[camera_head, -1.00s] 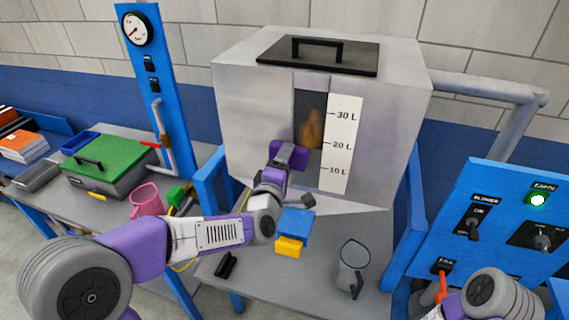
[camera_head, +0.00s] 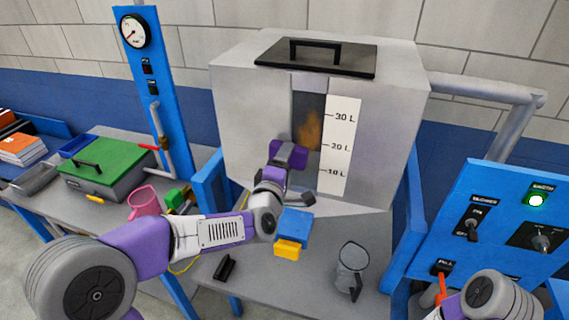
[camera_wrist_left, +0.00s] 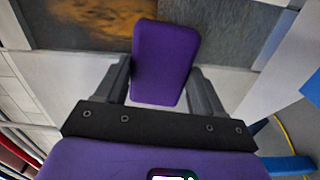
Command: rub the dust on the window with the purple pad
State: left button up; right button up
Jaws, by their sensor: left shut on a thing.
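The window is a dark upright strip (camera_head: 309,100) in the front of the grey tank, beside a white litre scale. A brown-orange dust patch (camera_head: 311,128) lies on its middle part; it also shows at the top of the left wrist view (camera_wrist_left: 92,14). My left gripper (camera_wrist_left: 163,88) is shut on the purple pad (camera_wrist_left: 165,52). The pad (camera_head: 293,154) is at the lower left part of the window, below and left of the visible dust. I cannot tell whether it touches the glass. The pad and gripper hide part of the lower window. My right gripper is out of view.
The tank's black-handled lid (camera_head: 316,58) is above the window. Below, a blue and yellow block (camera_head: 293,230), a clear jug (camera_head: 351,267) and a small black item (camera_head: 225,267) are on the grey table. A blue control panel (camera_head: 500,220) stands at right.

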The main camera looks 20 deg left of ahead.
pick_arm(q)
jog(key=shift+w, duration=0.45)
jog(key=shift+d, duration=0.15)
